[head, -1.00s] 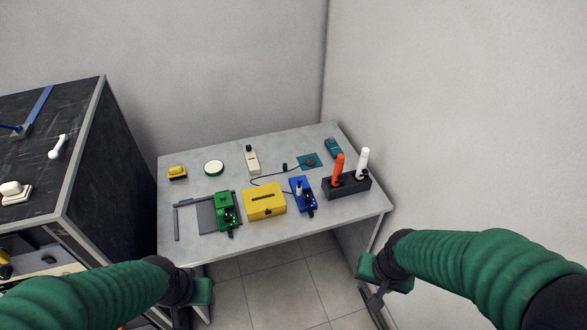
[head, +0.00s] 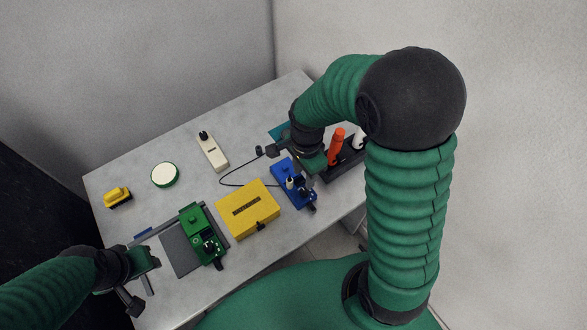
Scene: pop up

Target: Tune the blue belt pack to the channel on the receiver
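The blue belt pack (head: 286,171) lies on the table, with a small white knob and dark parts at its near end. My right gripper (head: 291,166) is at its far end, with fingers apart on either side; contact cannot be told. The arm and gripper hide part of that end. My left gripper (head: 141,297) is open and empty by the table's left front edge, left of a green device (head: 196,226). A yellow box (head: 248,208) with a dark slot stands between the green device and the blue pack. I cannot tell which thing is the receiver.
A black holder (head: 346,158) with an orange handheld (head: 336,146) and a white one stands right of the blue pack. A white device (head: 212,151), a round white-topped disc (head: 165,174) and a yellow brush-like thing (head: 117,196) lie behind. A thin black cable crosses the table.

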